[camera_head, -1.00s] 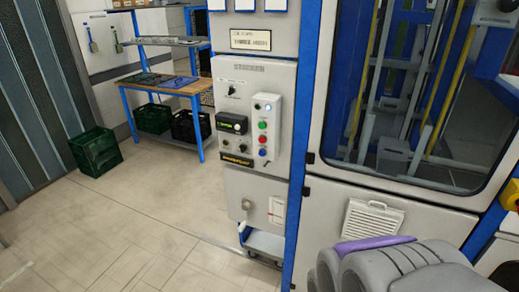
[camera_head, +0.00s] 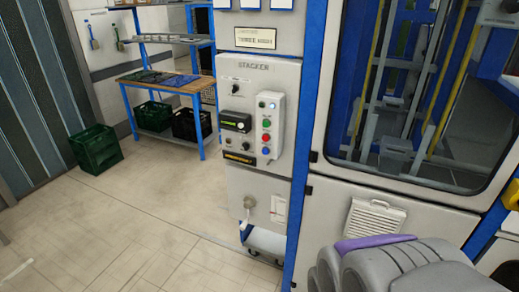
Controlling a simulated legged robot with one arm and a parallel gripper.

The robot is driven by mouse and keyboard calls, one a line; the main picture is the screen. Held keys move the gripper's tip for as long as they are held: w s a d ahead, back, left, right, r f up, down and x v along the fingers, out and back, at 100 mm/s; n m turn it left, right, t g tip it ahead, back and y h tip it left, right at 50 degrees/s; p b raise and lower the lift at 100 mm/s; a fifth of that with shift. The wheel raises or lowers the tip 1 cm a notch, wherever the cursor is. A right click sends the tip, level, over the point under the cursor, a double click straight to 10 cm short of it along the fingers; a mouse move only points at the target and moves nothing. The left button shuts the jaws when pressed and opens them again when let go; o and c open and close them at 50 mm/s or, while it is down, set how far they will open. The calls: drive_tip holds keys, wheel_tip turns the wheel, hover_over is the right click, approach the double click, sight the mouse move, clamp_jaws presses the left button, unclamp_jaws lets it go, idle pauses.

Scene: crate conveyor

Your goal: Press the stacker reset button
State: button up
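The stacker control panel (camera_head: 247,76) is a light grey box labelled "STACKER" on the cabinet, left of the blue frame post. On its right side is a button strip (camera_head: 275,104) with a white or light button at the top, then green, red and blue buttons (camera_head: 266,150). Which one is the reset button cannot be read. A small dark display (camera_head: 236,122) and a black rotary knob (camera_head: 235,88) sit to the left of the strip. My arm shows as grey rounded links with a purple strip at the lower right; my gripper is not in view.
A glazed machine door (camera_head: 410,100) stands right of the panel, with a vent (camera_head: 373,218) below. Left of it are a blue-legged shelf (camera_head: 165,88) and a green crate (camera_head: 95,149). The tiled floor (camera_head: 130,230) in front is clear.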

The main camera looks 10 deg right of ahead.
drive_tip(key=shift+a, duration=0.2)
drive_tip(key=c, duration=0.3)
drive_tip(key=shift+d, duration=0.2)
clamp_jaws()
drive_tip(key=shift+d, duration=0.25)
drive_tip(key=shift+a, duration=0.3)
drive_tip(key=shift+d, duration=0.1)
